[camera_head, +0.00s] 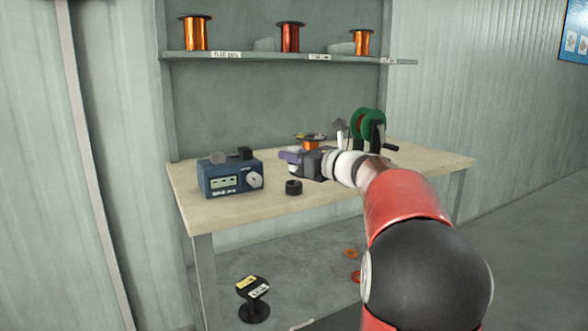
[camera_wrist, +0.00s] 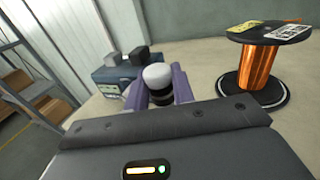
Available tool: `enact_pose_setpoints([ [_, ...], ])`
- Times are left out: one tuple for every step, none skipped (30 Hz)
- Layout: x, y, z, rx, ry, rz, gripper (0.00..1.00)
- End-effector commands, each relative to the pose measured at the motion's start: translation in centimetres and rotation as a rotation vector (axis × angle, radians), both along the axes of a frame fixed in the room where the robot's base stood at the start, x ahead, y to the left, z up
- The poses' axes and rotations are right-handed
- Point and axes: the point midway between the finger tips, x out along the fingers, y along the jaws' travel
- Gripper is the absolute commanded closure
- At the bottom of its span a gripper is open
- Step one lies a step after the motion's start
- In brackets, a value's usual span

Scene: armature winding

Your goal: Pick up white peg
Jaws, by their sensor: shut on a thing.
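The white peg (camera_wrist: 158,75) is between the two purple fingers of my gripper (camera_wrist: 159,88) in the wrist view, its rounded white top facing the camera. My gripper is shut on it. Dark rings show just below the white top; I cannot tell whether they belong to the peg or to something beneath. In the head view my gripper (camera_head: 289,158) is over the workbench, behind a small black cylinder (camera_head: 293,187), with a bit of white under the purple fingers. My arm hides part of the bench.
A blue meter box (camera_head: 230,178) stands left on the workbench (camera_head: 325,198). A copper wire spool (camera_wrist: 262,70) stands close to my gripper at right. A green winding wheel (camera_head: 368,126) is at the back right. Spools stand on the shelf (camera_head: 270,56).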

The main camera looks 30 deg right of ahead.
Motion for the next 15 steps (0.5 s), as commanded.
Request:
enact_pose_setpoints([
  [0.0,0.0,2.1,-0.005,-0.005,0.001,0.97],
  [0.0,0.0,3.0,-0.004,-0.005,0.0,0.97],
  [0.0,0.0,4.2,-0.004,-0.005,0.0,0.97],
  [0.0,0.0,5.2,-0.004,-0.005,-0.001,0.97],
  [0.0,0.0,6.1,-0.004,-0.005,-0.001,0.97],
  [0.0,0.0,7.2,-0.005,-0.004,-0.001,0.97],
  [0.0,0.0,8.1,-0.004,-0.005,-0.001,0.97],
  [0.0,0.0,8.8,-0.004,-0.004,-0.001,0.97],
  [0.0,0.0,9.8,-0.003,-0.003,-0.001,0.97],
  [0.0,0.0,10.5,-0.004,-0.004,0.0,0.97],
  [0.0,0.0,11.1,-0.003,-0.002,0.0,0.97],
  [0.0,0.0,11.9,-0.003,-0.003,0.0,0.97],
  [0.0,0.0,12.4,-0.002,-0.002,-0.001,0.97],
  [0.0,0.0,12.8,-0.003,-0.002,-0.001,0.97],
  [0.0,0.0,13.3,-0.002,-0.001,-0.001,0.97],
])
